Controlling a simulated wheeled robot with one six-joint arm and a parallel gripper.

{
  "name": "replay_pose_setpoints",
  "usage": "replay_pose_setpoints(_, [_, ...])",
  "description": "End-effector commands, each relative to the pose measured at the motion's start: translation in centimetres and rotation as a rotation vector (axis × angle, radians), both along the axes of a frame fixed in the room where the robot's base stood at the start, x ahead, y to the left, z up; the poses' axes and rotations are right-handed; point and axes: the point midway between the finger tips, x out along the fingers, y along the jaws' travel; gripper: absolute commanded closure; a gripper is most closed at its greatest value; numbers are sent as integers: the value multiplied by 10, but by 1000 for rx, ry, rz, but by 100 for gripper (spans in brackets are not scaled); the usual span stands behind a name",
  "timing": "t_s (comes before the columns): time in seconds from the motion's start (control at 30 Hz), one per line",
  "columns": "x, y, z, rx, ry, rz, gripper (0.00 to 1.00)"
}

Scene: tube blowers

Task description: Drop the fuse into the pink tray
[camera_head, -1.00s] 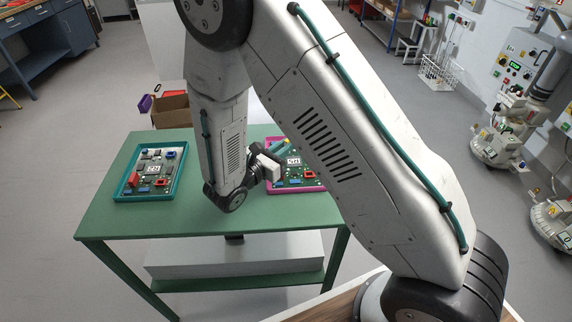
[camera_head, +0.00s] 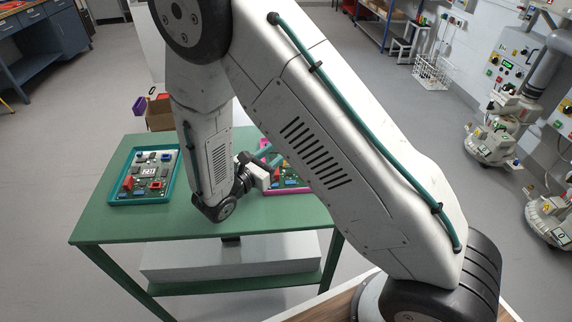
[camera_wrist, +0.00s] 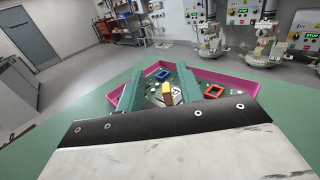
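The pink tray (camera_wrist: 235,80) lies on the green table and holds a circuit board. Its rim also shows in the head view (camera_head: 265,143), partly behind my arm. My gripper (camera_wrist: 160,80) reaches over the tray's near side. Its two teal fingers are spread apart. A small yellow and orange block (camera_wrist: 167,94), possibly the fuse, shows between them in the wrist view, with space on both sides. I cannot tell if it rests on the board. In the head view my gripper (camera_head: 264,153) is small and the block cannot be made out.
A teal tray (camera_head: 112,200) with another circuit board lies on the left of the green table (camera_head: 100,225). The table is bare between the trays. A cardboard box (camera_head: 159,120) stands behind the table. A red square part (camera_wrist: 214,91) is on the pink tray's board.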

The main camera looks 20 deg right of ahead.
Motion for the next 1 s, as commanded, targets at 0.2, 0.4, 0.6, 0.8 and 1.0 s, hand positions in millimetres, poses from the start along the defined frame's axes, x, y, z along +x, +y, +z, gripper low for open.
replay_pose_setpoints(0.2, [-15, 34, 0, 0, 0, 3, 63])
replay_pose_setpoints(0.4, [-22, 50, 0, 0, 0, 1, 63])
replay_pose_setpoints(0.6, [-23, 51, 0, 0, 0, 0, 63])
replay_pose_setpoints(0.8, [-23, 51, 0, 1, -2, 0, 63])
replay_pose_setpoints(1.0, [-48, 38, -15, 64, 15, -103, 63])
